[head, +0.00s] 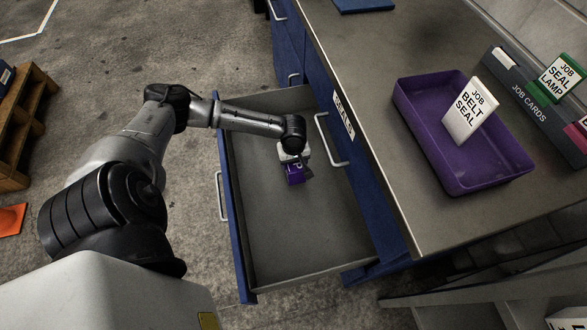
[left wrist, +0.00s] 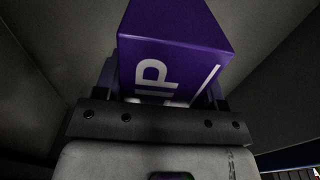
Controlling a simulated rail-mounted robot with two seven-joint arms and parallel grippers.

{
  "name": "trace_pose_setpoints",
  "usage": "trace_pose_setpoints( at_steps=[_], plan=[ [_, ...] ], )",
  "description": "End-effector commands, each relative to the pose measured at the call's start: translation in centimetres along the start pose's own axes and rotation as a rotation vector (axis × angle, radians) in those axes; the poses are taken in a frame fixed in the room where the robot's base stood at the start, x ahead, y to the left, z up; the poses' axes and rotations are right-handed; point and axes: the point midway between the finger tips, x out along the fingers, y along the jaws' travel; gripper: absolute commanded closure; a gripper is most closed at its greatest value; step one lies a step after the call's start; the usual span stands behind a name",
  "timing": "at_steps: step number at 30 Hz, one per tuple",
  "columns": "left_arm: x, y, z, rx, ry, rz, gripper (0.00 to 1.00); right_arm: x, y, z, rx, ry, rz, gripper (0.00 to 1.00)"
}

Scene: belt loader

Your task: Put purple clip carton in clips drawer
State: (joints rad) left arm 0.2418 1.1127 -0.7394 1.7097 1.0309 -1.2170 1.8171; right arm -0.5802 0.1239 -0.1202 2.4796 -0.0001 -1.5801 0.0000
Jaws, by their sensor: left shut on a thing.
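The purple clip carton (head: 295,175) is in my left gripper (head: 296,166), over or inside an open drawer (head: 260,240) in the head view. The drawer is grey inside with a blue front and holds nothing else that I can see. In the left wrist view the purple carton (left wrist: 175,50) sits between the two fingers, with white letters on its face. The left gripper (left wrist: 165,90) is shut on it. I cannot tell whether the carton touches the drawer floor. My right gripper is not in view.
A purple tray (head: 410,100) with a "JOB BELT SEAL" card (head: 470,112) stands on the grey bench top (head: 420,215). A job cards holder (head: 525,95) is beside it. The bench edge overhangs the drawer's right side. A wooden pallet (head: 25,110) lies at far left.

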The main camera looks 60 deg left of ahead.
Motion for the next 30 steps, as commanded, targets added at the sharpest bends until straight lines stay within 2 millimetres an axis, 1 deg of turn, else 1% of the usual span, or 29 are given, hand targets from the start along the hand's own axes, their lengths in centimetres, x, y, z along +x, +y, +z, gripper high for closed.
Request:
trace_pose_setpoints(
  at_steps=[2,10,23,24,30],
  plan=[
    [0.6,0.0,0.0,0.0,0.0,0.0,0.65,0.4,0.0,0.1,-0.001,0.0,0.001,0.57],
    [3.9,0.0,0.0,0.001,0.001,0.0,0.65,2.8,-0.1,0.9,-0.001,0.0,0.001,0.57],
    [4.1,0.0,0.1,0.0,0.0,0.0,0.65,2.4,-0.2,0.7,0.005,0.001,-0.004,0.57],
    [4.2,0.0,0.1,0.0,0.001,0.0,0.33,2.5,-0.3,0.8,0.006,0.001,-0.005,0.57],
    [4.2,0.0,0.1,0.0,0.001,0.0,0.14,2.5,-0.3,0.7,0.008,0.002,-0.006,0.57]
  ],
)
